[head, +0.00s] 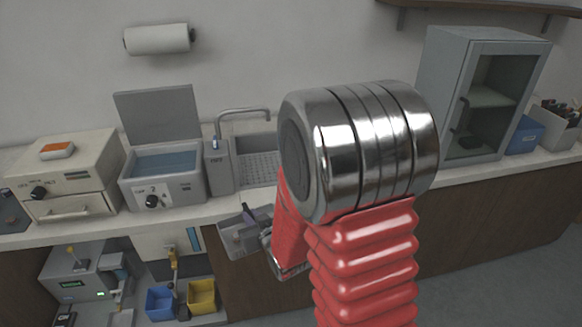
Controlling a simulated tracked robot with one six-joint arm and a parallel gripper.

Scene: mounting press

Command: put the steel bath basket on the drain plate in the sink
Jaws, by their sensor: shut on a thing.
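My gripper (256,221) is shut on the steel bath basket (236,240), a small grey metal tray-like thing. It holds the basket in front of the counter's front edge, below the sink in the picture. My red arm and its chrome joint hide part of the gripper and the right side of the sink. The sink (228,178) is set in the counter behind, with a curved tap over it. A ribbed grey drain plate (258,168) shows inside it, empty where visible.
Left of the sink stands a grey bath (163,191) with liquid and its lid raised. A beige oven-like box (68,178) is further left. A glass-door cabinet (490,95) stands right. Blue (160,303) and yellow bins (202,296) sit below the counter.

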